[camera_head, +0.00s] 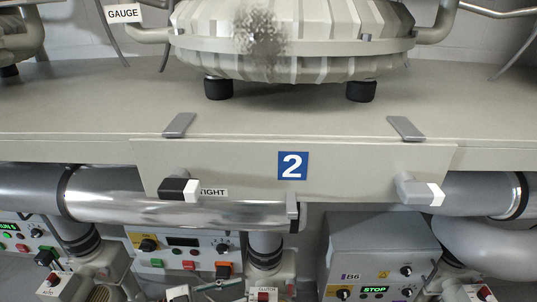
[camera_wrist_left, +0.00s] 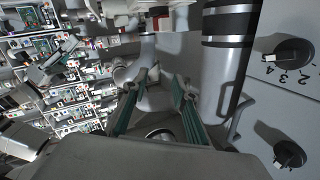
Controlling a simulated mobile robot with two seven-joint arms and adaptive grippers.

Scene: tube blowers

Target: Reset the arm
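My left gripper (camera_head: 219,286) shows small at the bottom edge of the head view, below a control box and apart from the panel above. In the left wrist view my left gripper (camera_wrist_left: 160,88) has its two green-padded fingers spread apart, with nothing held between them. Most of the left arm is hidden or out of the head view. My right gripper is not in either view.
A beige panel marked 2 (camera_head: 240,160) has a black-and-white handle (camera_head: 178,189) and a white-tipped handle (camera_head: 420,191). A shiny horizontal tube (camera_head: 190,211) runs below. A control box (camera_head: 376,258) reads STOP. Grey pipes (camera_wrist_left: 228,60) stand close right of the fingers.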

